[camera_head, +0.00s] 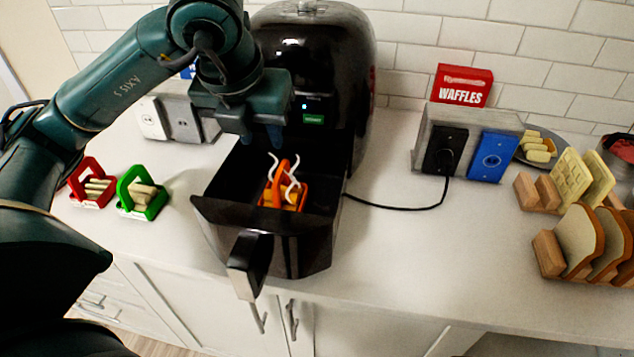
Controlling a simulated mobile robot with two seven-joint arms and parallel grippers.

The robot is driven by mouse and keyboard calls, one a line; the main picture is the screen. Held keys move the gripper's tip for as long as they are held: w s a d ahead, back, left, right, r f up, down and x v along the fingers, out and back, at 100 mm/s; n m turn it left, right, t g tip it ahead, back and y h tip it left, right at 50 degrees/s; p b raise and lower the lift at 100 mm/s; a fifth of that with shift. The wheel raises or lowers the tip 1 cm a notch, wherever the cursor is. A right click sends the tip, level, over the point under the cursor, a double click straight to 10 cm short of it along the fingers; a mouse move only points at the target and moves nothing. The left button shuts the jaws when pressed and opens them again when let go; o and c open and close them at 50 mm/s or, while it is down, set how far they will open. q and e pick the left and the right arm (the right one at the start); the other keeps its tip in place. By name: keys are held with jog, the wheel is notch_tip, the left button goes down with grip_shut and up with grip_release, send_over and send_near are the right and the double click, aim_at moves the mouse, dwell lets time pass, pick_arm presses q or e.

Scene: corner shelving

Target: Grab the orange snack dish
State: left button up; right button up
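The orange snack dish (303,194) sits inside the pulled-out black air fryer drawer (222,212). It holds yellowish food, and white curling wisps rise in front of it. My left gripper (262,138) points down above the back of the drawer, in front of the fryer body. Its two fingertips are apart with nothing between them, and it is clear of the dish. My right gripper is not in view.
The black air fryer (335,60) stands behind the drawer. A red dish (91,184) and a green dish (143,193) are on the counter at left.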

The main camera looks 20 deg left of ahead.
aim_at(281, 169)
pick_arm(q)
jog(key=x, duration=0.2)
jog(key=b+x, duration=0.1)
jog(key=x, duration=0.2)
jog(key=b+x, duration=0.1)
jog(key=x, duration=0.2)
jog(key=shift+w+d+f, duration=0.1)
jog(key=shift+w+d, duration=0.15)
jog(key=shift+w, duration=0.05)
jog(key=p+x, duration=0.1)
jog(key=x, duration=0.3)
jog(key=shift+d+f, duration=0.2)
jog(key=shift+w+f, duration=0.1)
jog(key=shift+f, duration=0.2)
grip_shut()
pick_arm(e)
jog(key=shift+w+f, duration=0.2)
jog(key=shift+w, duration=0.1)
pick_arm(q)
jog(key=shift+r, duration=0.1)
